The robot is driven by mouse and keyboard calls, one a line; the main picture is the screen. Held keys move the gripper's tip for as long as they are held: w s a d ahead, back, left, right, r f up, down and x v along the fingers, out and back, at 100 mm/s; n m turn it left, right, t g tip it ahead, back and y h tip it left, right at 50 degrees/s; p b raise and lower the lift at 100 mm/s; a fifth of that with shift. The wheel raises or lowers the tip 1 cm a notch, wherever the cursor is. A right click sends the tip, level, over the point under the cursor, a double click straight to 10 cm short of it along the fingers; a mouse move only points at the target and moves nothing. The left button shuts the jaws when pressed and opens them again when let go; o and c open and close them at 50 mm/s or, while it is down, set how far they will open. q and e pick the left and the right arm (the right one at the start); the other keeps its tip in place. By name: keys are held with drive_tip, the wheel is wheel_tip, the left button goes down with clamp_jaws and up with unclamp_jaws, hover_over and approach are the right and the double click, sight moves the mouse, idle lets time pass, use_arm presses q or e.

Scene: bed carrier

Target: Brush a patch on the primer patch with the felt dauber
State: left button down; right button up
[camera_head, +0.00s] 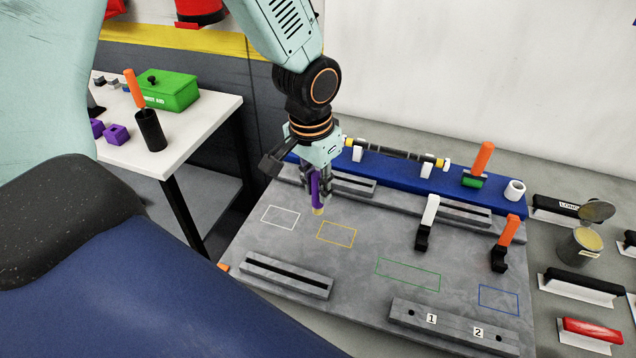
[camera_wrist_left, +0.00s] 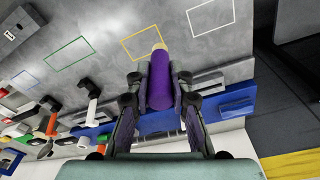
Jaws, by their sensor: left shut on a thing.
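My left gripper (camera_head: 316,184) is shut on the felt dauber (camera_head: 317,194), which has a purple handle and a tan tip pointing down. The dauber also shows in the left wrist view (camera_wrist_left: 160,82), held between both fingers. The grey board (camera_head: 345,262) carries white (camera_head: 281,218), yellow (camera_head: 337,234), green (camera_head: 408,274) and blue (camera_head: 498,299) outlined rectangles. Which one is the primer patch I cannot tell. The tip is at the far edge of the yellow outline, between it and the white one. I cannot tell whether it touches the board. My right gripper is not in view.
A white-handled tool (camera_head: 428,217) and an orange-handled tool (camera_head: 508,238) stand on the board. Slotted grey rails (camera_head: 288,274) and a blue rack (camera_head: 400,174) border it. An open can (camera_head: 580,247) stands at right. A white table (camera_head: 190,135) is at left.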

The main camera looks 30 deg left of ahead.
sight(322, 207)
use_arm(q)
drive_tip(key=shift+d+r, duration=0.2)
drive_tip(key=shift+d, duration=0.4)
drive_tip(key=f, duration=0.1)
drive_tip(key=f+b, duration=0.1)
drive_tip(key=shift+a+f, duration=0.4)
drive_tip(key=shift+d+f+b, duration=0.15)
drive_tip(key=shift+f+b, duration=0.55)
drive_tip(key=shift+f, duration=0.15)
drive_tip(key=shift+w+d+f+b, duration=0.1)
drive_tip(key=shift+d+f+b, duration=0.3)
drive_tip(key=shift+d+f, duration=0.1)
drive_tip(key=shift+f, duration=0.1)
drive_tip(key=shift+a+f, duration=0.1)
drive_tip(key=shift+a, duration=0.5)
drive_tip(key=shift+d, duration=0.5)
drive_tip(key=shift+a, duration=0.4)
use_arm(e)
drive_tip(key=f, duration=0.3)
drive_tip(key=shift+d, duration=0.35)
